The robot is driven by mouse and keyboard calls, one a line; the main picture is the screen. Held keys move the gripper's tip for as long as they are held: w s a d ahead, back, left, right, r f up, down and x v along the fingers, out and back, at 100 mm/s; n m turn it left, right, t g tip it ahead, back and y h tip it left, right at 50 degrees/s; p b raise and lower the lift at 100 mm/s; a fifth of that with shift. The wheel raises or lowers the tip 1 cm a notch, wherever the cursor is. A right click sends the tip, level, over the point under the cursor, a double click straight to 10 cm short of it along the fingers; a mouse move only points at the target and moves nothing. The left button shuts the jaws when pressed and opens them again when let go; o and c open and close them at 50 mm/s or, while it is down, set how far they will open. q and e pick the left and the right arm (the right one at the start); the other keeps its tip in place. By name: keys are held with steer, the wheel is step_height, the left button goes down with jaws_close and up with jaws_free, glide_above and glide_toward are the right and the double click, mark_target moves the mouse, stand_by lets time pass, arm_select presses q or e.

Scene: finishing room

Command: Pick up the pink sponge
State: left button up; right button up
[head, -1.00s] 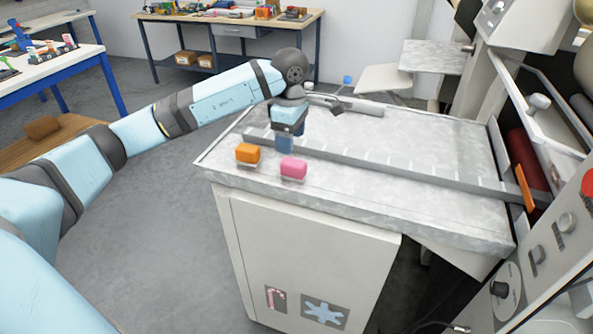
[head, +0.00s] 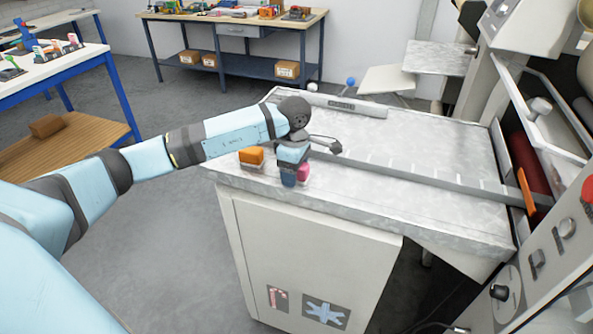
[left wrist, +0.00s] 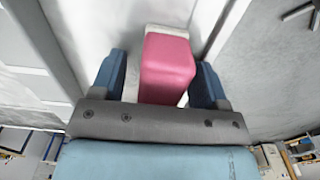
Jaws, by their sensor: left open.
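The pink sponge (head: 303,172), with a white layer on its side, rests on the grey machine table (head: 430,210) near its front left edge. In the head view my left gripper (head: 289,178) hides much of it. In the left wrist view the pink sponge (left wrist: 168,68) lies between the two blue fingers of my left gripper (left wrist: 163,82). My right gripper is not in view.
An orange sponge (head: 251,156) sits just left of my left gripper on the same table. A raised metal rail (head: 420,172) runs across the tabletop behind the sponges. The table surface to the right is mostly clear. The machine's control panel (head: 540,270) stands at the right.

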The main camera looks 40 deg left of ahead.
arm_select(q)
steer(key=c, duration=1)
steer(key=shift+r, duration=0.15)
step_height(320, 180, up, 20)
steer(key=b, duration=0.1)
